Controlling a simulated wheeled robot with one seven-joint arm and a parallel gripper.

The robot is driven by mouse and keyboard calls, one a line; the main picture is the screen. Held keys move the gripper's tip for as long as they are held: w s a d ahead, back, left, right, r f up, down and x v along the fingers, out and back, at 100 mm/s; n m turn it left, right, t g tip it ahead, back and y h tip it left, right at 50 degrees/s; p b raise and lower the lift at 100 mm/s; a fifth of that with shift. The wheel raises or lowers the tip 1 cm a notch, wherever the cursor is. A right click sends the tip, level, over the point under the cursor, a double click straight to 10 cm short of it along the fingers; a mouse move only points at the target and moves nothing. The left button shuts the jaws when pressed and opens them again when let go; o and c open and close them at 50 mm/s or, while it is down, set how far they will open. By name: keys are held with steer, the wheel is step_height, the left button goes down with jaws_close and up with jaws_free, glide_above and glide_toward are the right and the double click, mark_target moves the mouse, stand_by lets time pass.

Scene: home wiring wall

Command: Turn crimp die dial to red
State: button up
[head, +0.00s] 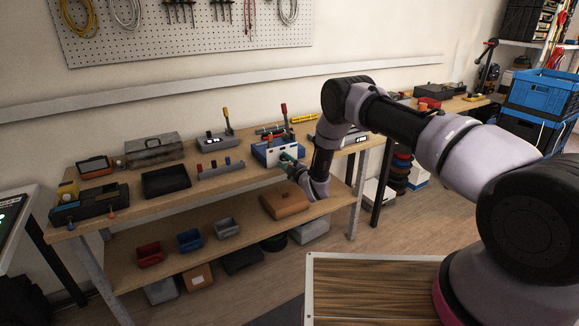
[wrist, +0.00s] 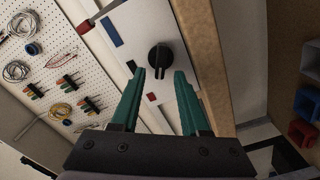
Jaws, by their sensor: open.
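The crimp die dial (wrist: 160,56) is a round black knob on a pale panel (wrist: 142,22) in the wrist view. Blue (wrist: 111,35), black (wrist: 131,66) and red (wrist: 152,97) marks lie along the panel beside it. Which mark the dial points to is too small to tell. My gripper (wrist: 160,72) has green fingers, open and empty, with the tips just short of the dial and one to each side in the picture. In the head view, my gripper (head: 289,159) is at the white front of the blue crimp unit (head: 263,152); the dial is not clear there.
The unit stands near the front edge of a wooden workbench (head: 135,208). A row of small switches (head: 220,170), a black tray (head: 166,181) and a grey toolbox (head: 154,150) stand to its left. A lower shelf (head: 200,258) holds small bins.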

steer(key=v, duration=1)
